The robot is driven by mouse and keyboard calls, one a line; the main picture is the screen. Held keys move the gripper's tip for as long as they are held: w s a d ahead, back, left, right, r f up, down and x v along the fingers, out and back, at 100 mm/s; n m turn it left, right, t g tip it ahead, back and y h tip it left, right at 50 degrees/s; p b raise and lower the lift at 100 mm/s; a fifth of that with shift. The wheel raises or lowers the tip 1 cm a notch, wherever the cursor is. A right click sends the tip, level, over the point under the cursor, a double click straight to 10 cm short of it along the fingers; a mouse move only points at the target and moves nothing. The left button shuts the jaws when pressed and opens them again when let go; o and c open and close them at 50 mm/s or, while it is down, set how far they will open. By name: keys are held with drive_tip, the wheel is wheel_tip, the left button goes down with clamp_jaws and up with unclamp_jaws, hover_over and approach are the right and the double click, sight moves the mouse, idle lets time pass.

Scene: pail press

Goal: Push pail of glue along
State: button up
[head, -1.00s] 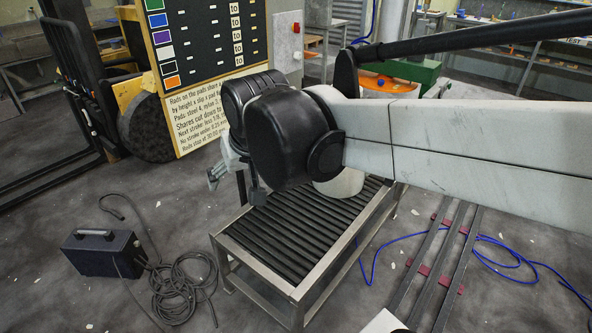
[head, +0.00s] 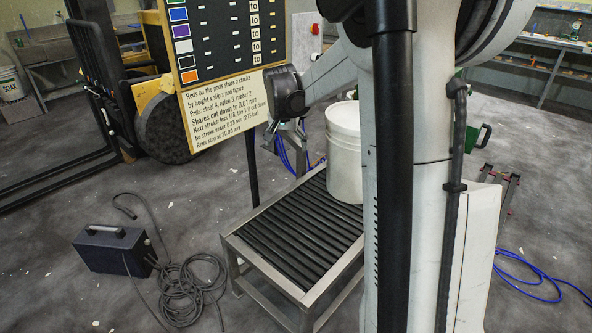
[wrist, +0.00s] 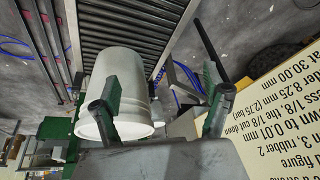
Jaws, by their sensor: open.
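The white pail (head: 343,150) stands upright on the far part of a roller conveyor (head: 262,262) in the head view; my arm hides its right side. My gripper (head: 284,135) is open, beyond the pail and to its left in that view. In the wrist view the pail (wrist: 128,85) appears behind the left finger, and the right finger stands clear of it. The space between the fingertips (wrist: 160,92) holds nothing gripped. I cannot tell whether the left finger touches the pail.
A sign board (head: 222,108) stands on a post close to the gripper. A black box (head: 108,250) and coiled cable (head: 190,290) lie on the floor left of the conveyor. A forklift (head: 100,80) is at the left. The near rollers are clear.

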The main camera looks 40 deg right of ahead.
drive_tip(key=w+d+f+m+g+b, duration=0.1)
drive_tip(key=w+d+f+m+b, duration=0.1)
drive_tip(key=d+f, duration=1.2)
drive_tip(key=w+d+f+m+g+b, duration=0.1)
drive_tip(key=w+d+f+m+b, duration=0.2)
drive_tip(key=d+f, duration=1.1)
drive_tip(key=shift+w+f+m+g+h+b, duration=0.3)
drive_tip(key=shift+f+m+g, duration=0.15)
drive_tip(key=shift+f, duration=2.35)
drive_tip(key=shift+d, duration=0.2)
drive_tip(key=shift+w+d+r, duration=0.1)
drive_tip(key=shift+w+d, duration=0.1)
drive_tip(key=shift+d, duration=0.65)
drive_tip(key=s+a+r+p, duration=0.1)
drive_tip(key=a+r, duration=0.3)
drive_tip(key=r, duration=0.1)
drive_tip(key=shift+a, duration=0.4)
